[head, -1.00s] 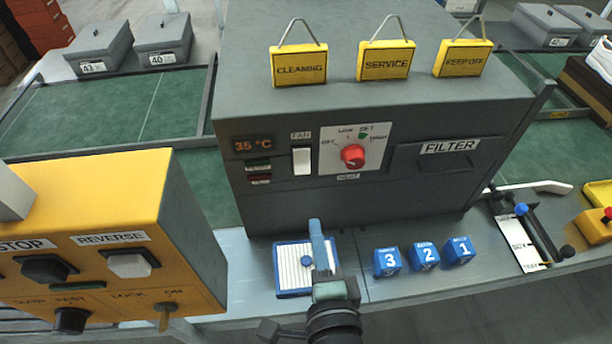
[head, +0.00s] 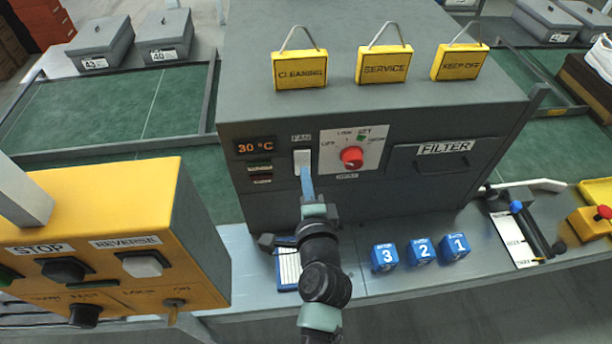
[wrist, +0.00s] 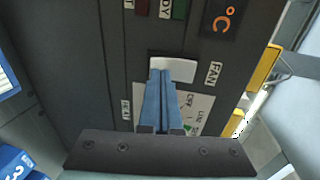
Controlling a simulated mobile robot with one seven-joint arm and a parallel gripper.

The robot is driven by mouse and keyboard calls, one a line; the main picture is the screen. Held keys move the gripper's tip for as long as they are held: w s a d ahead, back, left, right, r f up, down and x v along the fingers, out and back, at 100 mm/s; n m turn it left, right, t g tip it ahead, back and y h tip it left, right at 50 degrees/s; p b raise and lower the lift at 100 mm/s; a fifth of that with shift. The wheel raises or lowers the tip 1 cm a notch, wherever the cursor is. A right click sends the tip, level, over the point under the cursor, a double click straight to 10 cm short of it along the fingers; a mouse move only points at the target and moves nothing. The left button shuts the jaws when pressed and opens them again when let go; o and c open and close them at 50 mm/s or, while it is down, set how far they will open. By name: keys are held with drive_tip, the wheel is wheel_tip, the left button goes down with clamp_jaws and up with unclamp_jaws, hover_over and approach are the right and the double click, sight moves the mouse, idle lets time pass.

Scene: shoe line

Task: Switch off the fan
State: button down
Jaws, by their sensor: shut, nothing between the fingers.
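The fan switch (head: 302,159) is a white rocker under the FAN label (head: 301,138) on the front of the grey machine. In the wrist view the white switch (wrist: 174,70) shows just beyond the fingertips, its near part hidden by them. My gripper (head: 306,174) is shut and empty, its blue fingers pointing at the lower part of the switch. In the wrist view the fingertips (wrist: 161,74) overlap the switch; whether they touch it I cannot tell. The display (head: 255,147) reads 30 °C.
A red dial (head: 352,157) sits right of the switch, and the FILTER drawer (head: 444,158) further right. Three yellow signs stand on top, including SERVICE (head: 384,66). Blue numbered blocks (head: 422,252) and a notepad (head: 288,269) lie on the ledge. A yellow control box (head: 110,220) stands at left.

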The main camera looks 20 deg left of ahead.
drive_tip(key=shift+w, duration=0.1)
idle(0.3)
drive_tip(key=b, duration=0.2)
drive_tip(key=shift+w+f+t+b, duration=0.1)
drive_tip(key=shift+w+t+b, duration=0.05)
drive_tip(key=shift+t+b, duration=0.2)
drive_tip(key=shift+f, duration=0.1)
